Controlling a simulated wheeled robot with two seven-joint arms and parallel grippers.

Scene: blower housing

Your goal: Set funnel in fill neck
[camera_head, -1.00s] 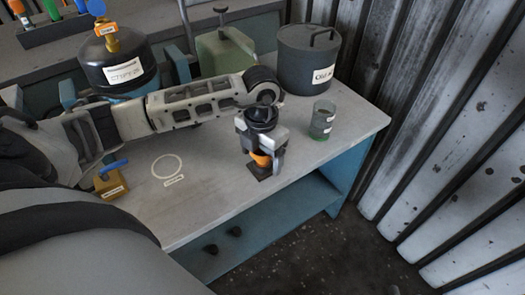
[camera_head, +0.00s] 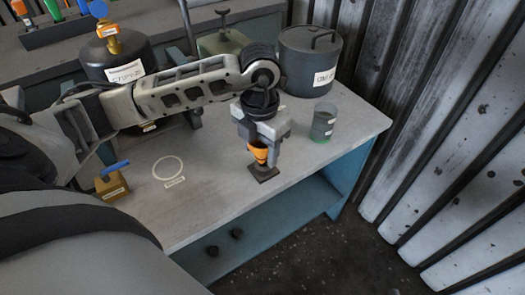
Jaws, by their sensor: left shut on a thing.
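An orange funnel (camera_head: 259,153) is between the fingers of my left gripper (camera_head: 260,145), which is shut on it near the table's front edge. Its narrow end points down over a small dark square stand (camera_head: 263,174). I cannot tell whether the funnel still touches this stand. A dark tank (camera_head: 117,63) with a white label stands at the back left, partly behind my left arm. A brass neck (camera_head: 114,45) with an orange tag rises from its top. My right gripper is not in view.
A clear cup (camera_head: 323,122) stands right of the gripper, before a dark lidded pot (camera_head: 309,62). A green container (camera_head: 222,45) is behind my arm. A brass block with a blue lever (camera_head: 112,186) sits at left. The table (camera_head: 205,205) around the printed ring is clear.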

